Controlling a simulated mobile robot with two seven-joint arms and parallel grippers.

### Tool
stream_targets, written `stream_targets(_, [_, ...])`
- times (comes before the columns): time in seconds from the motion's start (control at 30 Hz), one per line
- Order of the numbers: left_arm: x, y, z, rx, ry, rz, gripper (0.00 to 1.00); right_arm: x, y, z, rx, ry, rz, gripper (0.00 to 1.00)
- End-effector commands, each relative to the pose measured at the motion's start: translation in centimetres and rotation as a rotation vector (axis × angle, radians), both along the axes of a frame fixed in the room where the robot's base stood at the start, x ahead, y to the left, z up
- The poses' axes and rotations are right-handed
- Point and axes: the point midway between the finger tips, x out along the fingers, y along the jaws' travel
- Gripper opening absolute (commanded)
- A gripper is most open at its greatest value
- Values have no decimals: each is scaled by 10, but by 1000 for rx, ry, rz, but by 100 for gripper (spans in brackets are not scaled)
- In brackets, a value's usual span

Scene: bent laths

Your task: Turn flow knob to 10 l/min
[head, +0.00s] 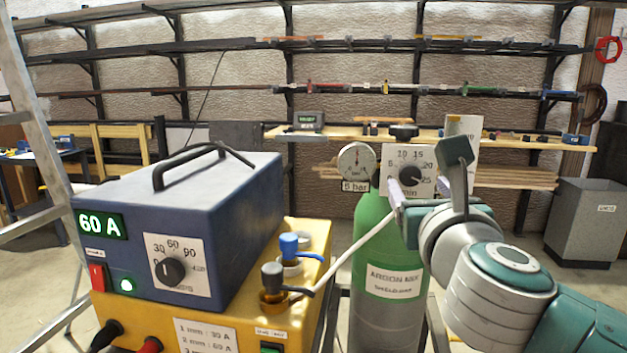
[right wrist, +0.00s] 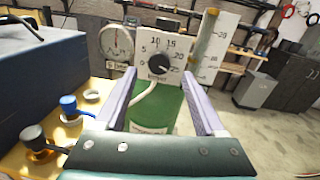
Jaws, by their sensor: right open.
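The flow knob (head: 410,175) is a black round knob on a white dial plate (head: 390,156) above the green gas bottle. Its scale shows 5, 10, 15, 20 and 25; its light mark seems to point to the lower right, near 25, but is small. In the right wrist view the knob (right wrist: 159,63) appears between the two finger tips. My right gripper (right wrist: 159,74) is open and empty, in front of the dial, with its fingers either side of the knob's outline; contact cannot be told. My left gripper is not in view.
A round gauge (head: 357,163) marked 5 bar sits left of the dial. The green bottle (head: 378,235) stands below with a pale hose. A blue welding unit (head: 225,200) reading 60 A stands on a yellow box (head: 240,318) at left. A grey bin (head: 586,222) is at right.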

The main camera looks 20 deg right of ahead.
Motion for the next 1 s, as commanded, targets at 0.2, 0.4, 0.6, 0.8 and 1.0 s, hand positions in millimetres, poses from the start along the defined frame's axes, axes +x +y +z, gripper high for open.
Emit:
stream_targets(0.2, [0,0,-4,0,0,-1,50,28,-14,0,-2,-2,0,72])
stream_targets(0.4, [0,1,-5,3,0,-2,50,35,-18,0,-1,0,1,72])
stream_targets(0.6, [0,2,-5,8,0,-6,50,35,-18,0,-1,0,1,72])
stream_targets(0.8, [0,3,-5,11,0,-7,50,35,-18,0,-1,0,1,49])
stream_targets(1.0, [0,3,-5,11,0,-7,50,35,-17,0,-1,0,1,27])
